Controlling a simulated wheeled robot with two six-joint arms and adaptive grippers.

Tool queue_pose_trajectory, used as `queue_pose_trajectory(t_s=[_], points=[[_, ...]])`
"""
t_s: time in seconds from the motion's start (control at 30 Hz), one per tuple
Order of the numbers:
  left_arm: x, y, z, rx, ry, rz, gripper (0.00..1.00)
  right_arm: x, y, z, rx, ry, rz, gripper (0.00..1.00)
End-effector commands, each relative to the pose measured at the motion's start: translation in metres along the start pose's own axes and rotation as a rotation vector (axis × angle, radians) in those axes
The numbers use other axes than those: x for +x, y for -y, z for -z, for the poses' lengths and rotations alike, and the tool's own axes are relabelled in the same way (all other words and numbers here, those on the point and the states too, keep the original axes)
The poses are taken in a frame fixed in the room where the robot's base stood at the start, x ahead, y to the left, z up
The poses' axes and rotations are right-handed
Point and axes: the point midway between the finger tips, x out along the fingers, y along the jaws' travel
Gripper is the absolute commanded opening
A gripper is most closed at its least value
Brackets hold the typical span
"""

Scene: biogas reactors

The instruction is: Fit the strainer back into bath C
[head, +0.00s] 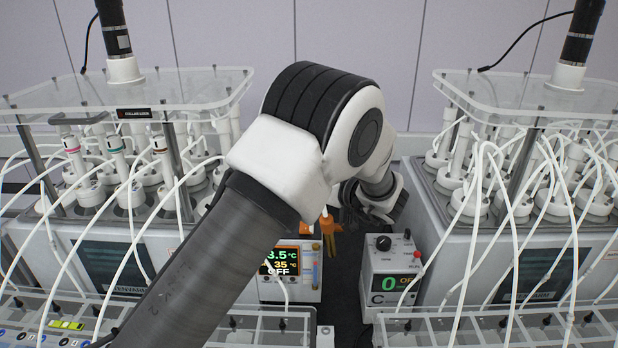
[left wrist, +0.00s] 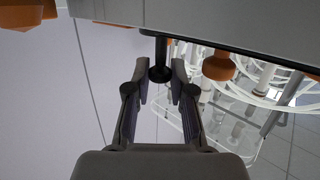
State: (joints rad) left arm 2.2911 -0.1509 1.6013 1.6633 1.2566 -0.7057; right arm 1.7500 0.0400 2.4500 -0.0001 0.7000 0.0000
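My left arm crosses the head view from the lower left and bends away at the middle, with its wrist low between the two reactor benches. The fingers are hidden there. In the left wrist view my left gripper (left wrist: 159,68) is open. A black knob on a short stem (left wrist: 160,73) shows between the fingertips, with gaps on both sides; I cannot tell its depth. A grey unit marked C (head: 393,282) with a green 0 display stands right of the arm. I cannot make out a strainer or bath C for certain. My right gripper is not in view.
Reactor benches with clear top plates and white tubes stand left (head: 130,90) and right (head: 535,95). A unit with a temperature display (head: 290,270) stands by the left bench, orange parts (head: 328,226) above it. An orange knob (left wrist: 218,67) is close to the left gripper.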

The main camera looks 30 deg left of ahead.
Motion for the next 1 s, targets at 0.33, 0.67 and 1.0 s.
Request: queue_pose_trajectory(t_s=[0.33,0.67,1.0], points=[[0.000,0.000,0.000,0.000,0.000,0.000,0.52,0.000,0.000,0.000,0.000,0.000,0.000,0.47],[-0.010,0.000,0.048,-0.006,-0.001,-0.001,0.52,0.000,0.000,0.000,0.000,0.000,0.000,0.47],[-0.020,-0.001,0.098,-0.001,0.000,0.000,0.52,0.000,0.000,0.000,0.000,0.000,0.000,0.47]])
